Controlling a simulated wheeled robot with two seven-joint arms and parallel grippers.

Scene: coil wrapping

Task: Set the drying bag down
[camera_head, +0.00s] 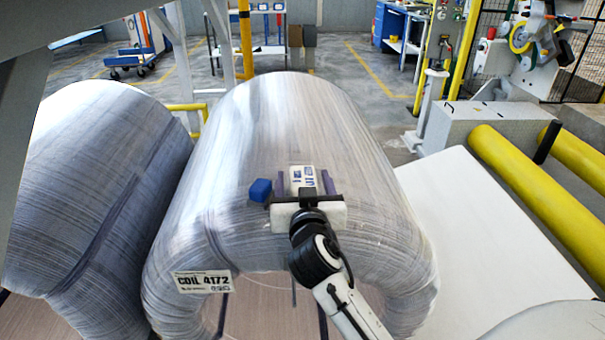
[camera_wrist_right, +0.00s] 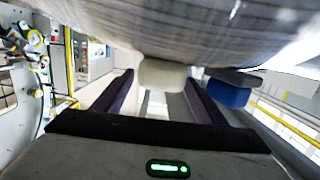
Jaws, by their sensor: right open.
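The drying bag (camera_head: 303,180) is a small white packet with dark blue print. It lies on the upper curve of the front wrapped coil (camera_head: 290,120). In the right wrist view the bag (camera_wrist_right: 163,76) shows as a pale block against the coil's film. My right gripper (camera_head: 304,184) is open, with one dark purple finger on each side of the bag and a gap beside it. The fingers also show in the wrist view (camera_wrist_right: 160,92). A label reading COIL 4172 (camera_head: 203,282) is on the coil's near end. My left gripper is not in view.
A small blue block (camera_head: 260,190) sits just left of the right gripper on the coil; it also shows in the wrist view (camera_wrist_right: 228,92). A second wrapped coil (camera_head: 85,180) stands close at left. Yellow rollers (camera_head: 535,180) and a white surface (camera_head: 500,240) lie to the right.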

